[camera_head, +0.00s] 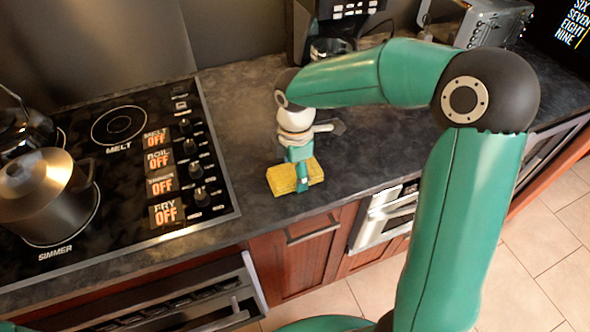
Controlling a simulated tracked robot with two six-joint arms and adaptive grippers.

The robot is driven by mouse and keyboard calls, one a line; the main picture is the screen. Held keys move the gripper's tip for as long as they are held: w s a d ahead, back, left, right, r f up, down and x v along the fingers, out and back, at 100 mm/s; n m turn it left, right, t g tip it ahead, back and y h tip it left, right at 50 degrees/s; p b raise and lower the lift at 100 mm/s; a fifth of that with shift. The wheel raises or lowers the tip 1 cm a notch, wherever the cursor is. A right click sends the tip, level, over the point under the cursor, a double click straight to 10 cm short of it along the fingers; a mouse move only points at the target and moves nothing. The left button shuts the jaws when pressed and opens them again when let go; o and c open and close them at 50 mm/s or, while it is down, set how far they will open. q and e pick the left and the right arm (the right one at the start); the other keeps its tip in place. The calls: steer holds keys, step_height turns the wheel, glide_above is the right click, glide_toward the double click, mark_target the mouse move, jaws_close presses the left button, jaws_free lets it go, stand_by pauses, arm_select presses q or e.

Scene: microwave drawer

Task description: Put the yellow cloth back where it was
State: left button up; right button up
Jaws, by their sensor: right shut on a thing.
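The yellow cloth (283,182) is a small folded block at the front part of the dark countertop, between the stove and the right part of the counter. My right gripper (301,183) reaches down from above and is shut on the yellow cloth. The cloth shows on both sides of the green fingers. I cannot tell whether the cloth touches the counter or is held just above it. My left gripper is not in view.
A black stove (128,158) with a steel pot (48,197) stands to the left. A coffee machine (338,18) and a toaster (492,20) stand at the back. The dark countertop (243,117) is clear around the cloth. An open drawer or oven door (255,280) is below the front edge.

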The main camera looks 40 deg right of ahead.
steer(key=o, duration=1.2)
steer(key=shift+f, duration=0.1)
step_height(320, 180, up, 12)
stand_by(0.3)
